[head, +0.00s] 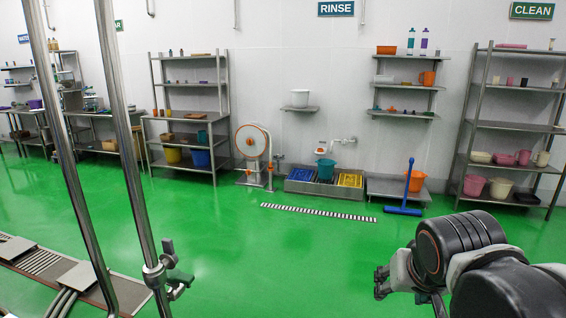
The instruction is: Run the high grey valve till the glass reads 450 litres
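No valve that I can be sure is the high grey one shows, and no glass with a litre reading can be made out. A small metal fitting with a grey-green handle (178,278) is on a steel upright pipe (128,150) at the near left; I cannot tell whether it is a valve. My gripper (383,282) is at the lower right, over the green floor, well apart from that fitting. Its fingers are small and partly hidden by my arm, so I cannot tell whether they are open.
The green floor (290,260) is mostly clear in the middle. A floor drain (318,212), a blue squeegee (403,210) and a hose reel (252,142) are near the back wall. Shelves (520,127) line the wall. A metal grating (40,262) is at the near left.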

